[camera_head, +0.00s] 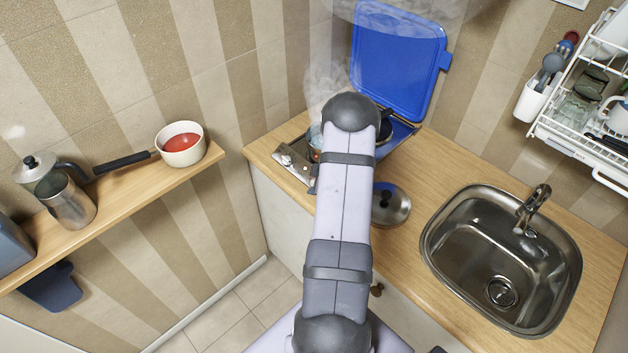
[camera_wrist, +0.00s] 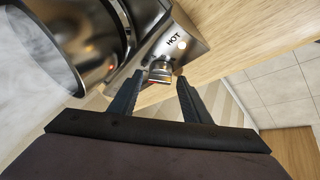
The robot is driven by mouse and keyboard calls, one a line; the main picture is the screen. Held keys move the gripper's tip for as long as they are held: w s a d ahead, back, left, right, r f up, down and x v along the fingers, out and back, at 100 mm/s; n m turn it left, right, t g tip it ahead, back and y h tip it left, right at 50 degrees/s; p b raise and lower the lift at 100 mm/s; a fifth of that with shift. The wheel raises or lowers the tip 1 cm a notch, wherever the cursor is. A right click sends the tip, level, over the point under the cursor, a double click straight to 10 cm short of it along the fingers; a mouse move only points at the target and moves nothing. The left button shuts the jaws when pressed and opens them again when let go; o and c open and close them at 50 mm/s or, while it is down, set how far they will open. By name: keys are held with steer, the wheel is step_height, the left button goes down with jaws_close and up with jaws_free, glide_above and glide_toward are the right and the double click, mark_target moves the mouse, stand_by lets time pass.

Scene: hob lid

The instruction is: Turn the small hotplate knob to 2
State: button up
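In the wrist view a metal knob (camera_wrist: 160,71) with a coloured edge sits on the hob's steel control panel (camera_wrist: 190,38), below the word HOT and a lit lamp. I cannot tell its setting, nor whether it is the small hotplate's knob. My gripper (camera_wrist: 159,80) is open, one dark finger on each side of the knob, with gaps showing; I see no contact. In the head view the control panel (camera_head: 293,165) shows left of my arm, which hides my gripper and much of the hob. The blue hob lid (camera_head: 398,60) stands raised.
A steaming metal pot (camera_wrist: 90,40) stands close left of the knob in the wrist view. A red-filled saucepan (camera_head: 181,145) is on the left shelf.

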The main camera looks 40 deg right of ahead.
steer(key=shift+r, duration=0.1)
steer(key=v, duration=0.7)
stand_by(0.5)
steer(key=shift+s, duration=0.1)
